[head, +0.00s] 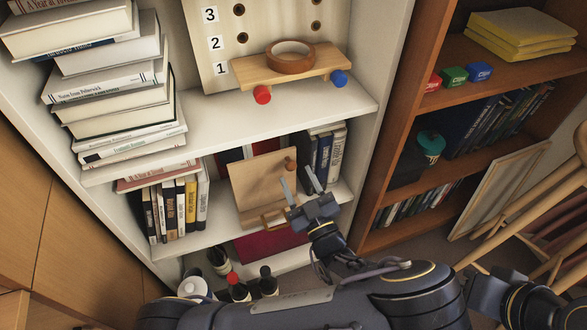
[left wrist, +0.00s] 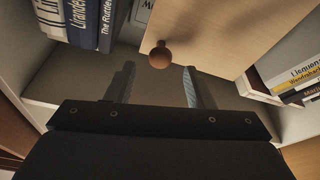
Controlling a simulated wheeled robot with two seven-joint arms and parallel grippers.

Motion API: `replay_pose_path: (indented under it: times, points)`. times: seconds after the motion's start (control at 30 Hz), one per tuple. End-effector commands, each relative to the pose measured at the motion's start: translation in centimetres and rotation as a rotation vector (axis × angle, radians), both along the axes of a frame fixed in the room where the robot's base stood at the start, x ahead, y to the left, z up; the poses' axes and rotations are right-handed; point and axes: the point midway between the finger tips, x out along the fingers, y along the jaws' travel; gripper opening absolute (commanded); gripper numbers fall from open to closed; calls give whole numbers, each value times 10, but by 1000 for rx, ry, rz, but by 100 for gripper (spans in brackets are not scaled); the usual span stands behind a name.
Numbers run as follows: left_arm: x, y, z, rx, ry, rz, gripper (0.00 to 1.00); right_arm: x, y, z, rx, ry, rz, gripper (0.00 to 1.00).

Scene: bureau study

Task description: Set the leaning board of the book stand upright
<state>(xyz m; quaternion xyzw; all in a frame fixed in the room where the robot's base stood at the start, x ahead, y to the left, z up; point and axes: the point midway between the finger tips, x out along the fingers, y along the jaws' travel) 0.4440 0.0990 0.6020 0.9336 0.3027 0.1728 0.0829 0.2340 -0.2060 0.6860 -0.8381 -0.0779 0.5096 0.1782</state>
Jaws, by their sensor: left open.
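The book stand's wooden board (head: 258,186) leans back on the lower shelf of the white bookcase, between two groups of books. A round brown knob (head: 290,163) sits near its upper right corner. The stand's base (head: 270,218) shows below the board, partly hidden by my gripper. My left gripper (head: 298,179) is open in front of the board's right side. In the left wrist view the board (left wrist: 235,35) fills the upper right. The knob (left wrist: 160,56) lines up with the gap between the open fingers (left wrist: 160,75), just beyond the tips. No contact is visible. My right gripper is not visible.
Books (head: 178,208) stand left of the stand, and more books (head: 325,158) stand close on its right. The shelf above holds a wooden rack (head: 292,68) and a book stack (head: 115,95). Bottles (head: 239,289) stand below. A brown bookcase (head: 395,135) is at the right.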

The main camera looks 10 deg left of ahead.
Motion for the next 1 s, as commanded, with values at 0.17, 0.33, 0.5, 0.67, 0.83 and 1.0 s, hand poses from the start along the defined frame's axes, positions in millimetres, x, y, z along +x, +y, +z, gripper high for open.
replay_pose_path:
  times: [0.17, 0.33, 0.5, 0.67, 0.83, 1.0]
  points:
    - [-21, -17, -7, 0, 2, -2, 48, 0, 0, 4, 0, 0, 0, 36]
    - [-30, -23, -10, 1, 1, -1, 48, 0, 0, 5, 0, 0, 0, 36]
    - [-31, -24, -11, 2, 1, 0, 48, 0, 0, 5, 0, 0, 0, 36]
    - [-30, -24, -11, 1, 1, 0, 48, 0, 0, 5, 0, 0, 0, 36]
    - [-30, -24, -11, 1, 1, 0, 48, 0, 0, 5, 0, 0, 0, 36]
    - [-30, -24, -11, 1, 1, -1, 48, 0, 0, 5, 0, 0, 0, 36]
